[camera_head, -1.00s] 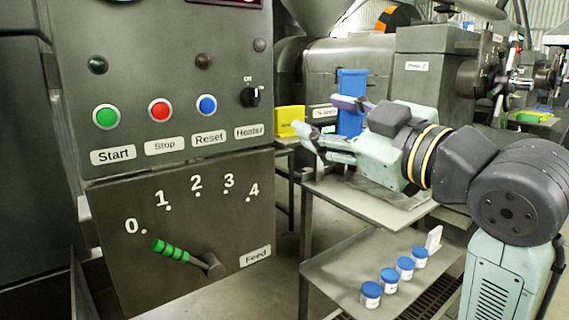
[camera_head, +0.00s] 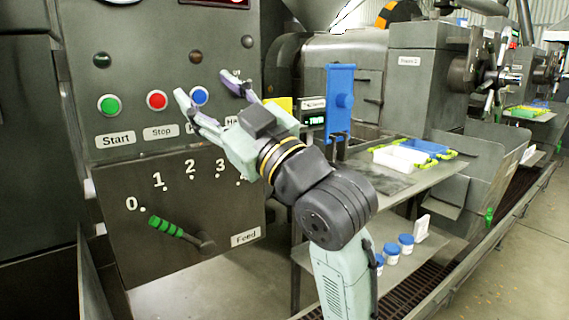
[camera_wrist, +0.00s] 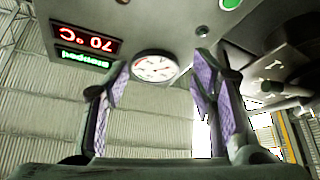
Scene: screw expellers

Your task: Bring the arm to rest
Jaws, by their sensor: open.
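My gripper (camera_head: 212,98) is open and empty in the head view. It is in front of the grey control panel (camera_head: 120,70), near the blue Reset button (camera_head: 199,95), and my arm covers part of the button labels and the feed scale. In the wrist view my gripper's two fingers (camera_wrist: 163,88) stand wide apart with purple pads and nothing between them. Beyond them are a round gauge (camera_wrist: 155,67) and a red display reading 70 °C (camera_wrist: 88,40), seen upside down.
The green-handled feed lever (camera_head: 175,232) is below my arm. To the right, a metal table (camera_head: 385,182) bears a white tray (camera_head: 400,158) and a blue tray (camera_head: 428,147). A blue upright part (camera_head: 340,95) stands behind my arm. Blue-capped jars (camera_head: 391,252) are on the lower shelf.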

